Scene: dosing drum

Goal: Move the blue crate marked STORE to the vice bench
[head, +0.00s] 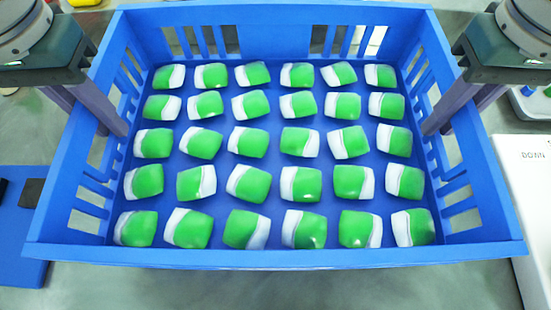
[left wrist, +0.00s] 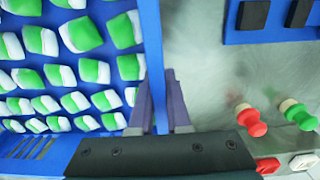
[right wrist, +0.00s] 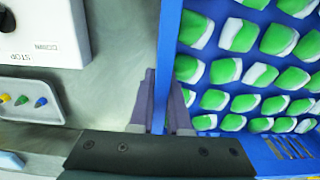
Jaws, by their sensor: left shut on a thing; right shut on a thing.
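The blue crate (head: 275,258) fills the middle of the head view, upright, with slotted side walls. It holds several rows of green and white pillow-shaped packs (head: 247,184). No STORE marking shows in these views. My left gripper (head: 118,122) is shut on the crate's left side wall. In the left wrist view its fingers (left wrist: 161,100) straddle the wall's edge. My right gripper (head: 432,122) is shut on the right side wall. In the right wrist view its fingers (right wrist: 162,100) also straddle the wall. The vice bench cannot be made out.
A grey surface (head: 400,285) lies beneath the crate. A blue mat (head: 15,215) with dark blocks lies at the left. Red and green knob-shaped pieces (left wrist: 250,122) show in the left wrist view. A white box marked DOWN (head: 525,190) and a tray of coloured pieces (right wrist: 30,102) are at the right.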

